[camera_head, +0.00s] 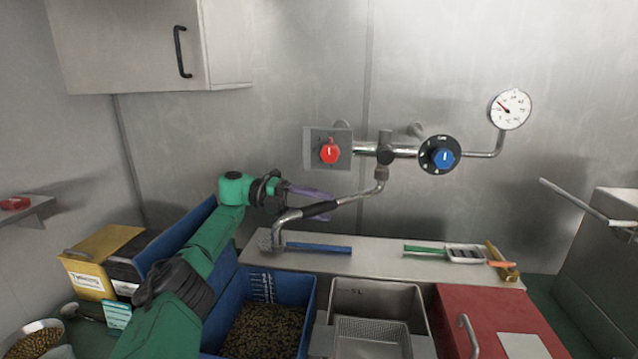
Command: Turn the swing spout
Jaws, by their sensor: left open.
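The swing spout (350,198) is a bent chrome pipe hanging from the wall tap. It reaches down to the left, with a black sleeve (320,209) midway and a downturned outlet at its left end. My left gripper (322,194), on a green arm from the lower left, points right with thin purple fingers. My right gripper is out of view.
The tap has a red knob (329,151), a blue knob (443,156) and a gauge (510,108). Below are a pale ledge with tools, a blue bin (308,298) of beans, a steel sink (413,304) and a red box (463,325). Yellow and black boxes stand left.

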